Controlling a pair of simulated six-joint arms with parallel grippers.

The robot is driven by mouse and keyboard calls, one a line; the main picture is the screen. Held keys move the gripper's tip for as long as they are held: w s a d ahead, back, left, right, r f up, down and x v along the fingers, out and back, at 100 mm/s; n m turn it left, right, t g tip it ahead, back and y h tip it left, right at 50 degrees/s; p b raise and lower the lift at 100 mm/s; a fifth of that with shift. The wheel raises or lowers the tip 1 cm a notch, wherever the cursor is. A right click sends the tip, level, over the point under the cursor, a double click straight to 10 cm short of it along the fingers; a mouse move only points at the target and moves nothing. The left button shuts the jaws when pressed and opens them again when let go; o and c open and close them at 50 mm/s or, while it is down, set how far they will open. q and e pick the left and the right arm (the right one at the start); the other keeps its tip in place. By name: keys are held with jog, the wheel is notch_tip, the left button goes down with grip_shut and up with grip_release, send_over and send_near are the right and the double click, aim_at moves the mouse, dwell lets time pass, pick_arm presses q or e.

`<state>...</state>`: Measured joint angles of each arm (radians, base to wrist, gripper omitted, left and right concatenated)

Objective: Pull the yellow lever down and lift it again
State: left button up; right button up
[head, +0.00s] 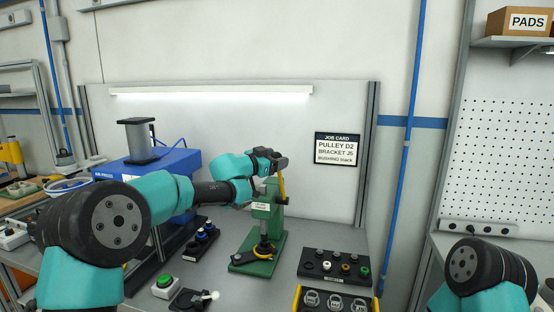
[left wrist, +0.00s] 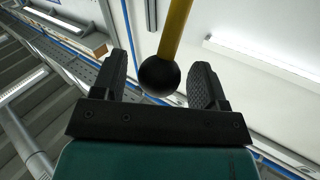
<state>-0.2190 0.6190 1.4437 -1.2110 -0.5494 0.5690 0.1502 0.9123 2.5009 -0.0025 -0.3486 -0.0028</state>
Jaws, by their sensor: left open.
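The yellow lever (head: 283,187) stands roughly upright at the right side of a green hand press (head: 262,212). Its top end is partly hidden by my left gripper (head: 277,161) in the head view. In the left wrist view the yellow lever (left wrist: 176,28) ends in a black ball knob (left wrist: 159,76). The knob lies between the two fingers of my left gripper (left wrist: 159,63), which are open, with a gap visible on both sides. My right arm shows at the lower right of the head view, but its gripper is out of the picture.
A blue press (head: 150,168) stands left of the green press. A green button box (head: 166,287) is at the front. A job card (head: 337,149) hangs behind.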

pick_arm(q)
jog(key=shift+w+d, duration=0.3)
jog(key=shift+d, duration=0.05)
grip_shut()
dwell(0.5)
